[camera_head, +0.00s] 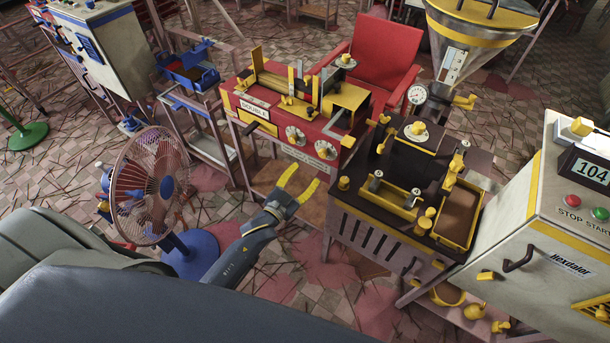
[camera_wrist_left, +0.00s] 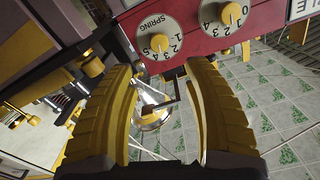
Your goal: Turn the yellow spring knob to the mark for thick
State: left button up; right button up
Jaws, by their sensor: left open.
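The red machine (camera_head: 290,110) stands in the middle of the head view, with two pale dials on its front. The right-hand one is the spring dial (camera_head: 325,149). In the left wrist view it shows inverted, with the word SPRING, printed numbers and the yellow spring knob (camera_wrist_left: 158,43) at its centre. I cannot tell which mark the knob points to. My left gripper (camera_head: 301,180) is open and empty, just below and in front of the dials. In the left wrist view its yellow fingers (camera_wrist_left: 160,70) are apart, with the knob beyond their tips. My right gripper is not in view.
A second yellow knob (camera_wrist_left: 230,12) sits beside the spring dial. A dark machine with yellow parts (camera_head: 420,165) stands close on the right, beside a cabinet (camera_head: 555,215). A pink fan (camera_head: 150,185) stands left of my gripper.

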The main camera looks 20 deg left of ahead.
pick_arm(q)
jog(key=n, duration=0.4)
send_near(322, 156)
jog(key=x, duration=1)
jog(key=shift+w, duration=0.4)
grip_shut()
dwell(0.4)
jog(key=shift+f, duration=0.1)
